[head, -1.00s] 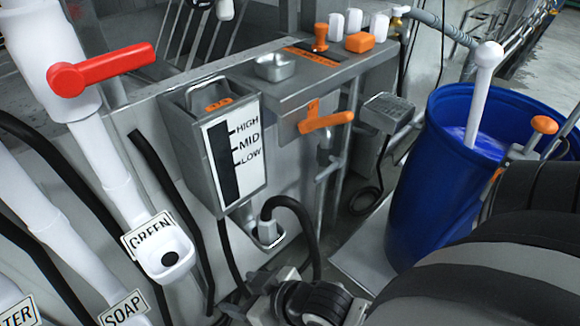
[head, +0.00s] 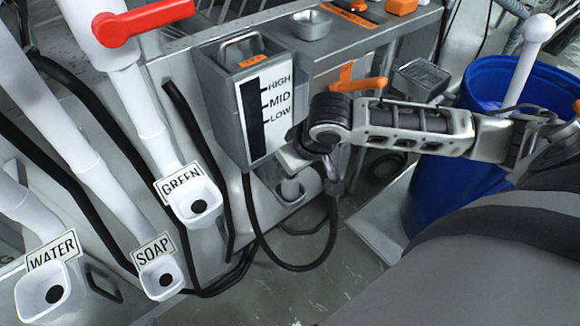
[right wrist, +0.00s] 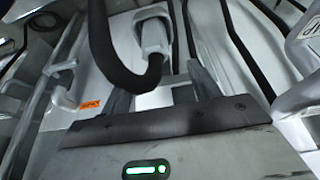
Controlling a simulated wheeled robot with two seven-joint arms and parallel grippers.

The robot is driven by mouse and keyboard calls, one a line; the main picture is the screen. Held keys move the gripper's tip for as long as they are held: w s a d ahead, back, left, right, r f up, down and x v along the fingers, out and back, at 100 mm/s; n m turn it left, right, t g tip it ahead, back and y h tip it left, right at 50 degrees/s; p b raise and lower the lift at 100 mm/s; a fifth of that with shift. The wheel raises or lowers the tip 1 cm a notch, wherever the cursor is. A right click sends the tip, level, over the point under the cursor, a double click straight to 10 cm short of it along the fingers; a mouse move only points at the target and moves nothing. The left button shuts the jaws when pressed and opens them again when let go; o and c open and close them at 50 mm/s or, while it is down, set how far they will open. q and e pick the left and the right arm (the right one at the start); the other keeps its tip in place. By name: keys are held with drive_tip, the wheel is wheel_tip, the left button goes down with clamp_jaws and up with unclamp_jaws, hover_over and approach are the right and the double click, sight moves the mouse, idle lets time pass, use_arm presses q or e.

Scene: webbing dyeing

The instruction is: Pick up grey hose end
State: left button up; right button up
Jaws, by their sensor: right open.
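My left gripper is not in view.
The level box (head: 250,110) hangs just left of my right gripper. GREEN (head: 195,205), SOAP (head: 162,278) and WATER (head: 48,295) spouts stand at the left. A blue barrel (head: 440,200) is at the right. Floor in front is fairly clear.

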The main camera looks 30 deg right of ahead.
sight(290, 186)
drive_tip(key=x, duration=0.4)
drive_tip(key=shift+w+f, duration=0.1)
drive_tip(key=x, duration=0.3)
drive_tip(key=b+x, duration=0.1)
drive_tip(key=x, duration=0.1)
drive_tip(key=shift+d+f, duration=0.15)
drive_tip(key=shift+d, duration=0.2)
drive_tip(key=c, duration=1.2)
